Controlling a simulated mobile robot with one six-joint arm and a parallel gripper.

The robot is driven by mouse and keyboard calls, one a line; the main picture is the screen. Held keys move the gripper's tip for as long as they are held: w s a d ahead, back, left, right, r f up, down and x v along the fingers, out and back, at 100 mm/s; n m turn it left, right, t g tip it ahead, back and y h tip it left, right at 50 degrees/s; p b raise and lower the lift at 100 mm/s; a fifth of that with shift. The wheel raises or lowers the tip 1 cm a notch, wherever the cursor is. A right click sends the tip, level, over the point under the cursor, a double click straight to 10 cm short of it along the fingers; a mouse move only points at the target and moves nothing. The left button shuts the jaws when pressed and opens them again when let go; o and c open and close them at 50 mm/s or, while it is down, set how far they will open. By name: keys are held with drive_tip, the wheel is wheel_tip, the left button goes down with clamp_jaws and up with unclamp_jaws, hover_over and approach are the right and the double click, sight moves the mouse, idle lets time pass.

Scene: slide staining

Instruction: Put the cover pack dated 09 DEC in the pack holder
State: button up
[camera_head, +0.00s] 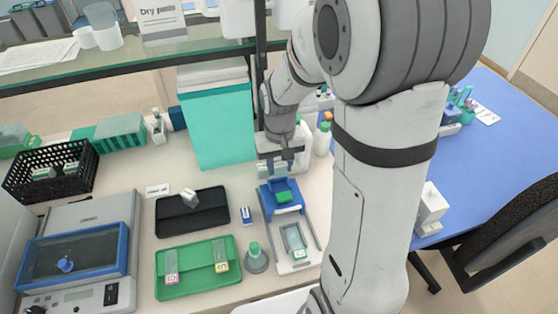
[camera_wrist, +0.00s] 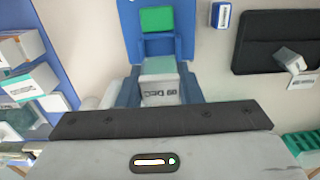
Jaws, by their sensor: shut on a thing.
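My gripper (camera_head: 281,168) is shut on a small white cover pack (camera_wrist: 160,68), which sits between the fingers in the wrist view. Its label is small and blurred but seems to read 09 DEC. In the head view my gripper hides most of this pack. Just in front of the gripper is a blue stand with a green block (camera_head: 283,196), at the back end of a pale tray; the stand also shows in the wrist view (camera_wrist: 132,40). Another white pack (camera_head: 190,198) lies tilted in a black tray (camera_head: 168,222). I cannot tell which thing is the pack holder.
A green tray with slides (camera_head: 197,285) and a grey stand with a green-topped item (camera_head: 256,259) are near the front. A black basket with small packs (camera_head: 90,178) is at left. A teal box (camera_head: 218,120) stands behind, and a glass shelf (camera_head: 130,62) crosses overhead.

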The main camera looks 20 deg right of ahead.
sight(280, 175)
drive_tip(key=shift+f+b, duration=1.85)
drive_tip(key=shift+f, duration=0.75)
drive_tip(key=shift+s+f, duration=0.15)
drive_tip(key=shift+s+f, duration=0.1)
drive_tip(key=shift+f, duration=0.05)
drive_tip(key=o, duration=0.8)
drive_tip(key=shift+s, duration=0.1)
drive_tip(key=shift+o, duration=1.3)
drive_tip(key=shift+r, duration=0.35)
drive_tip(key=r, duration=0.8)
drive_tip(key=shift+w+b, duration=0.25)
drive_tip(key=shift+b, duration=0.15)
